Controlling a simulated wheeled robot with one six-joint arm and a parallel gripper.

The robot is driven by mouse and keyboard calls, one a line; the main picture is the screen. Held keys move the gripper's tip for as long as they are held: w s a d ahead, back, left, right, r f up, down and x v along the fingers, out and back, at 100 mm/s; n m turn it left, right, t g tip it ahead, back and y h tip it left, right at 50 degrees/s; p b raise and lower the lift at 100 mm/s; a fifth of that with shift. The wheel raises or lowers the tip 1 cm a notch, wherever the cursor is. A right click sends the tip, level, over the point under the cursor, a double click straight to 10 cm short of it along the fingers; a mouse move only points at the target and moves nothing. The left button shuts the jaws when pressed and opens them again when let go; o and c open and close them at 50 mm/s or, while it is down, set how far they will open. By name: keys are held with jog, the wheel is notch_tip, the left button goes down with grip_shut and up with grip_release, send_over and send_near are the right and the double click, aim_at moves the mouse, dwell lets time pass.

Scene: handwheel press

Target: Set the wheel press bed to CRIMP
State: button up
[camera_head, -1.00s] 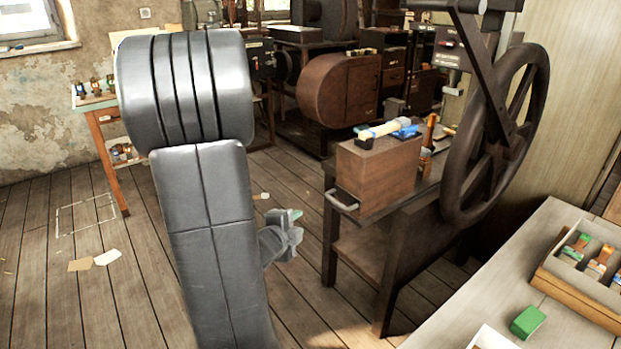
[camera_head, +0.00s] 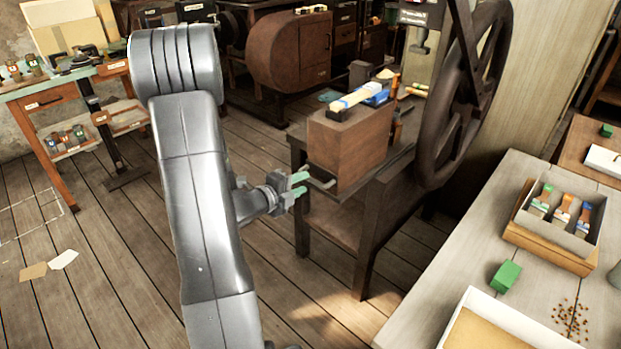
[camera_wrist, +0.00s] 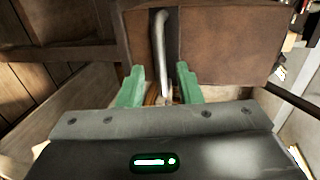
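The press stands at the right of the head view, with a large dark handwheel (camera_head: 430,130) on its side. A small plate with lettering (camera_head: 421,14) shows high on it, too small to read. My gripper (camera_head: 303,184) has green fingers and is open beside the brown wooden block (camera_head: 335,150) on the press stand. A grey bar handle (camera_head: 322,183) sticks out low on that block. In the wrist view the handle (camera_wrist: 162,50) runs between the open fingers (camera_wrist: 160,86); contact cannot be told. No CRIMP mark is readable.
A pale worktable (camera_head: 440,285) at the lower right carries a grey tray (camera_head: 558,234) of brushes and a green block (camera_head: 506,277). A tool with a blue part (camera_head: 375,95) lies on the brown block. Plank floor (camera_head: 110,290) is open at left.

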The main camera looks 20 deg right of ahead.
aim_at(309, 180)
jog(key=x, duration=0.5)
jog(key=shift+r, duration=0.1)
jog(key=shift+a, duration=0.1)
grip_shut()
